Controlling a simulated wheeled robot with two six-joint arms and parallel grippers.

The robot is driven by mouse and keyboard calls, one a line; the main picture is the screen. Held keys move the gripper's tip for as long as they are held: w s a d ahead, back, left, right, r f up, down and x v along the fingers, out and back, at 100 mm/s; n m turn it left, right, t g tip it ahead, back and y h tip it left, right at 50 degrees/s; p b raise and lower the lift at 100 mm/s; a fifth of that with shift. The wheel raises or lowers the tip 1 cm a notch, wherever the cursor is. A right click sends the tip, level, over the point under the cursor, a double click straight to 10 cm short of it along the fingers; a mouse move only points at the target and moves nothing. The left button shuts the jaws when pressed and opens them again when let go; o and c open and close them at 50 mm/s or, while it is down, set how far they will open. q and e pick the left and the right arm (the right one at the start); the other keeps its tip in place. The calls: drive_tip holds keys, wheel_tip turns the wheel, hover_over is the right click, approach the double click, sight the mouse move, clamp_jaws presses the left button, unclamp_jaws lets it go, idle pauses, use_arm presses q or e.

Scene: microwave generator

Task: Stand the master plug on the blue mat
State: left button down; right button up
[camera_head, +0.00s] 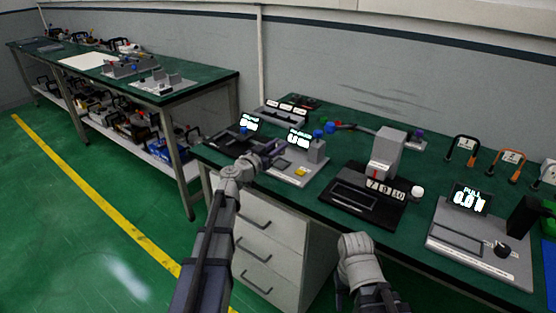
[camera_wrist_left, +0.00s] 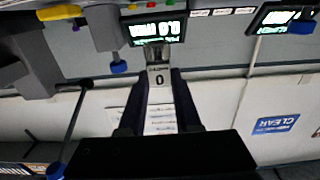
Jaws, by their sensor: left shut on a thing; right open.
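My left gripper (camera_head: 268,154) is held over the front left part of the green bench, beside a grey device with a lit display. In the left wrist view its dark fingers (camera_wrist_left: 159,78) are shut on a small pale grey piece marked 0 (camera_wrist_left: 158,80). This piece may be the master plug; I cannot tell for sure. In the head view the gripper hides it. My right gripper (camera_head: 343,290) is low in front of the bench edge, open, its fingers mostly hidden by the wrist.
The grey device (camera_head: 288,172) has a yellow button and a blue-topped post. A black base with a grey column (camera_head: 385,155) stands to its right, then a grey scale (camera_head: 480,240). Padlock-like loops (camera_head: 463,149) stand behind. White drawers (camera_head: 262,240) are below the bench.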

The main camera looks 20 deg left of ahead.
sight(278, 167)
use_arm(q)
drive_tip(key=shift+f+b, duration=1.9)
drive_tip(key=shift+f, duration=0.25)
drive_tip(key=shift+f, duration=0.2)
drive_tip(key=c, duration=0.6)
unclamp_jaws()
drive_tip(key=shift+s, duration=0.1)
